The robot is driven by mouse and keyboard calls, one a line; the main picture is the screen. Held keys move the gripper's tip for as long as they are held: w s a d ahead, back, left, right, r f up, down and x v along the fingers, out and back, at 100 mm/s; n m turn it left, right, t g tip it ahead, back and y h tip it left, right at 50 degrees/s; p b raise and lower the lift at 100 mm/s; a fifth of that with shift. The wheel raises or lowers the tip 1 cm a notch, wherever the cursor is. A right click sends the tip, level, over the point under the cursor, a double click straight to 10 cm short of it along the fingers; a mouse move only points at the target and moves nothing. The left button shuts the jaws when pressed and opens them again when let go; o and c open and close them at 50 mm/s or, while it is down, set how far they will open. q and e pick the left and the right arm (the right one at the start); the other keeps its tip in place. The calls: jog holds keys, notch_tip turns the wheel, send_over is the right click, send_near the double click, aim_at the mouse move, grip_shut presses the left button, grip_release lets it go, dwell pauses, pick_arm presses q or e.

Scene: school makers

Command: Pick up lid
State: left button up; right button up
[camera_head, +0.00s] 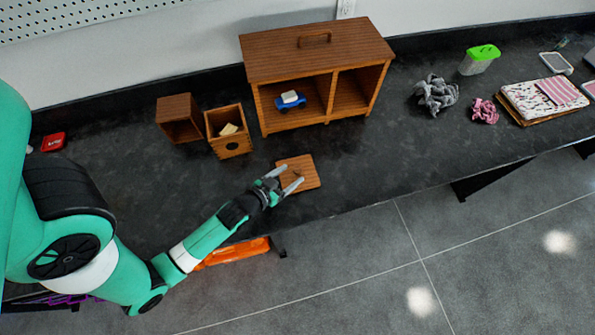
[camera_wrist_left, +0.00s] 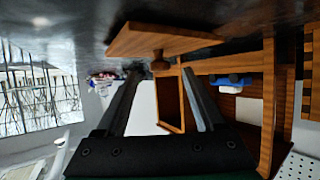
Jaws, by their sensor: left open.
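The lid (camera_head: 309,171) is a flat square wooden plate with a small knob, lying on the dark counter near its front edge. In the left wrist view the lid (camera_wrist_left: 150,38) crosses the top, with its round knob (camera_wrist_left: 160,64) ahead of the fingertips. My left gripper (camera_head: 291,177) is open and reaches over the near left part of the lid. In the left wrist view its two fingers (camera_wrist_left: 158,73) stand apart on either side of the knob's line. I cannot tell whether they touch it. My right gripper is not in view.
A small open wooden box (camera_head: 229,144) and another box (camera_head: 172,130) stand left of the lid. A wooden cabinet (camera_head: 318,53) holding a blue toy car (camera_head: 290,101) stands behind. Grey cloth (camera_head: 435,94) lies right. The counter right of the lid is clear.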

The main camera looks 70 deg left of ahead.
aim_at(296, 171)
pick_arm(q)
jog(key=b+x, duration=0.1)
jog(key=x, duration=0.3)
jog(key=shift+w+a+f, duration=0.15)
jog(key=shift+w+f, duration=0.05)
jog(key=shift+w, duration=0.15)
grip_shut()
